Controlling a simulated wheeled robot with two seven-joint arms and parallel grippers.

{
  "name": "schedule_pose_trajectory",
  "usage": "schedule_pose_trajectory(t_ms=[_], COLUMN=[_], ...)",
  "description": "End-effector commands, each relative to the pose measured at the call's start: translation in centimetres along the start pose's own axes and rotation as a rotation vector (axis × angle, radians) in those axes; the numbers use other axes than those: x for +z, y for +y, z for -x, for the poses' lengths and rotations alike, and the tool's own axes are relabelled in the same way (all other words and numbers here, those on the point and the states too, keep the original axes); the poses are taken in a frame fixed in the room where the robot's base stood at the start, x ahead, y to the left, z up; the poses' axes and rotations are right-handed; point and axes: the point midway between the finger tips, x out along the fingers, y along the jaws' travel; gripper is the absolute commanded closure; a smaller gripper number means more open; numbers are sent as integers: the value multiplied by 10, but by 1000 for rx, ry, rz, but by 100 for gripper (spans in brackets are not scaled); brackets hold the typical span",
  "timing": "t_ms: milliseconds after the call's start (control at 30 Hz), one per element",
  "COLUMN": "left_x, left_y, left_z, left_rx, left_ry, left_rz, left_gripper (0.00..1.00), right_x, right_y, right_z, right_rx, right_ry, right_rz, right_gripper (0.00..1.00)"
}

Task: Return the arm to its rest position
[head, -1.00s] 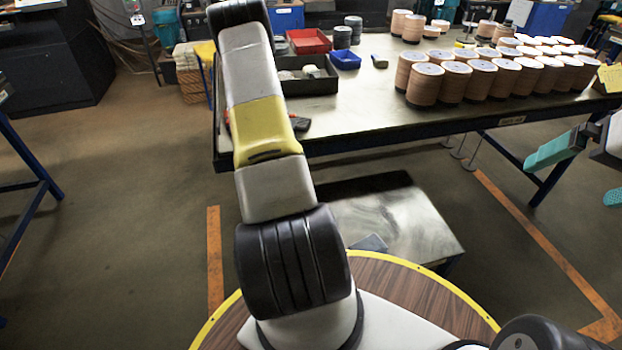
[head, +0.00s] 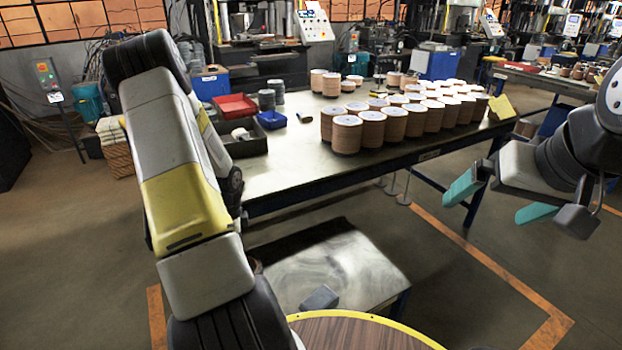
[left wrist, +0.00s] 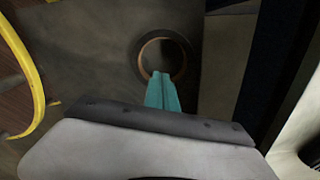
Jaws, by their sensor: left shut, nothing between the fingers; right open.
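My left arm (head: 185,205) rises at the left of the head view, and its gripper is hidden there. In the left wrist view, the left gripper (left wrist: 163,92) has its teal fingers together with nothing between them. A dark round thing with a brown ring (left wrist: 143,60) lies just beyond the fingertips on a grey surface; I cannot tell what it is. My right gripper (head: 500,202) is at the right of the head view, its teal fingers wide apart and empty, in front of the table's right part.
A long table (head: 290,170) carries many brown disc stacks (head: 395,125), a red tray (head: 235,106), a blue bin (head: 272,119) and a black tray (head: 243,148). A low platform (head: 345,262) stands before it. Open floor (head: 470,310) lies to the right.

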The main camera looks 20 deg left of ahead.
Motion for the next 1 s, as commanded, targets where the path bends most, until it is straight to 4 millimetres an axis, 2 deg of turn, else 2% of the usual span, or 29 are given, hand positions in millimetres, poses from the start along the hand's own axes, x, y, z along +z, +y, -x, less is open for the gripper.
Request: schedule_pose_trajectory(t_ms=[67,167,267,367,400,467,567,700,900,1000], left_x=[-1,-7,-22,-44,-53,-68,-91,-120,-152,-162], left_y=[0,-3,-5,-1,4,12,33,72,142,178], left_z=[2,20,59,113,134,165,213,271,334,354], left_rx=[-2,-19,-58,-112,-132,-164,-211,-258,-270,-244], left_ry=[-1,-8,-19,-20,-15,0,40,128,306,403], left_rz=[2,26,88,185,228,294,405,556,757,845], left_gripper=[100,100,100,100,100,100,100,100,100,100], right_x=[0,0,0,0,0,0,0,0,0,0], right_y=[0,0,0,0,0,0,0,0,0,0], right_z=[0,0,0,0,0,0,0,0,0,0], right_rx=[0,0,0,0,0,0,0,0,0,0], right_ry=[0,0,0,0,0,0,0,0,0,0], right_rz=[0,0,0,0,0,0,0,0,0,0], right_gripper=[0,0,0,0,0,0,0,0,0,0])
